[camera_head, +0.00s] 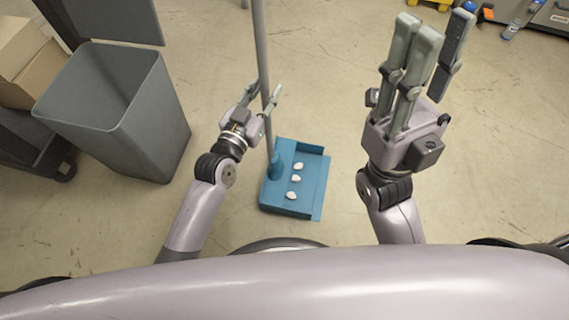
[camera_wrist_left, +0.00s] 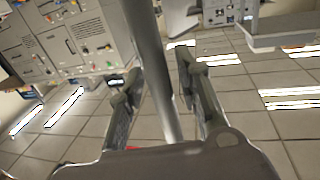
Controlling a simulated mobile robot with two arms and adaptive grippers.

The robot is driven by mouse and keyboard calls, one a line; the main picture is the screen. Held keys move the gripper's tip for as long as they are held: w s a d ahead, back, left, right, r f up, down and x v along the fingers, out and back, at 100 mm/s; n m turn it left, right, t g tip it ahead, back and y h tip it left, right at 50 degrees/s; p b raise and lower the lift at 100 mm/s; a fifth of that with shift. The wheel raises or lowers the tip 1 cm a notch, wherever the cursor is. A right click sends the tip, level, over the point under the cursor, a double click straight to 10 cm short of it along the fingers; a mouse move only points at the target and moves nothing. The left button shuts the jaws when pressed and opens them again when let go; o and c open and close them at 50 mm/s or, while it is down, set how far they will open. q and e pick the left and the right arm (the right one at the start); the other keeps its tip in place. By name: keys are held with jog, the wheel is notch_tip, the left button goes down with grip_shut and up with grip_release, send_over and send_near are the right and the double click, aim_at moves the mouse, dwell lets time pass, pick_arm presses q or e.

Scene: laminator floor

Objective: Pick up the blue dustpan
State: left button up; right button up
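The blue dustpan (camera_head: 311,172) lies on the floor in the middle of the head view, with several small white pieces in it. Its long grey handle (camera_head: 261,50) rises upright from the blue socket at its left side. My left gripper (camera_head: 262,90) is at the handle, above the pan, with its fingers apart on either side of the pole. In the left wrist view the pole (camera_wrist_left: 157,70) runs between the two spread fingers, with gaps showing beside it. My right gripper (camera_head: 428,45) is raised to the right of the dustpan, fingers extended and apart, holding nothing.
An open grey bin (camera_head: 145,120) stands left of my left arm, its lid (camera_head: 110,20) tipped up behind. Cardboard boxes (camera_head: 30,65) sit on a dark cart at the far left. Bottles (camera_head: 512,28) and equipment are at the top right. Floor around the dustpan is clear.

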pick_arm(q)
grip_shut()
